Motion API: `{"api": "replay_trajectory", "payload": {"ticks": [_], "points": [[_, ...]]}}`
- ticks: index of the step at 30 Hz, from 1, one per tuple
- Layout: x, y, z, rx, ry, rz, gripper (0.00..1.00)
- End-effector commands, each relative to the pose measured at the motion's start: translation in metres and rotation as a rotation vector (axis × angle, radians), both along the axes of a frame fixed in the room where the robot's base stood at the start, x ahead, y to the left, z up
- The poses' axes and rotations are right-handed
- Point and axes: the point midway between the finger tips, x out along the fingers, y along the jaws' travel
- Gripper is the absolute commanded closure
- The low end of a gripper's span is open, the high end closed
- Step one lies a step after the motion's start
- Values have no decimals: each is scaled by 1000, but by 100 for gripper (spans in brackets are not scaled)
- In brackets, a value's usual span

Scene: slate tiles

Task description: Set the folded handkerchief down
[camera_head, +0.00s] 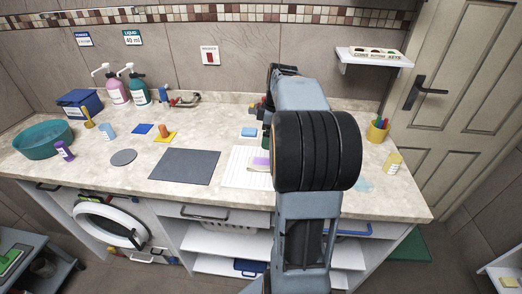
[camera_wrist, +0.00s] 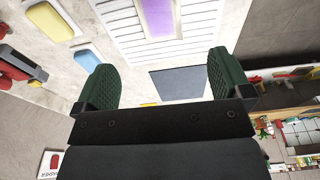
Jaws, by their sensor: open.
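The folded handkerchief, purple with a pale border (camera_head: 260,162), lies on the white ribbed mat (camera_head: 238,168) at the middle of the counter. My arm hides part of both in the head view. In the wrist view the handkerchief (camera_wrist: 157,18) is at the top edge, cut off by the frame, flat on the ribbed mat (camera_wrist: 112,30). My gripper (camera_wrist: 160,82) is open, its two green fingertips wide apart with nothing between them. The handkerchief is beyond the fingertips and apart from them. The head view does not show the fingertips clearly.
A dark grey mat (camera_head: 185,166) lies left of the ribbed mat. A light blue pad (camera_head: 249,132) is behind it. Cups and small items stand farther left, beside a teal basin (camera_head: 43,138). A yellow pen cup (camera_head: 377,131) stands at the right.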

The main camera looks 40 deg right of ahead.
Motion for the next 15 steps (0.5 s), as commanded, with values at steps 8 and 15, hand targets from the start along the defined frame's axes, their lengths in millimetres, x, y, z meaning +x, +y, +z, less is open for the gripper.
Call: {"api": "replay_trajectory", "payload": {"ticks": [8, 15], "points": [[-19, 98, 2, -31, -20, -239, 3], [-68, 186, -23, -10, -86, -541, 3]]}}
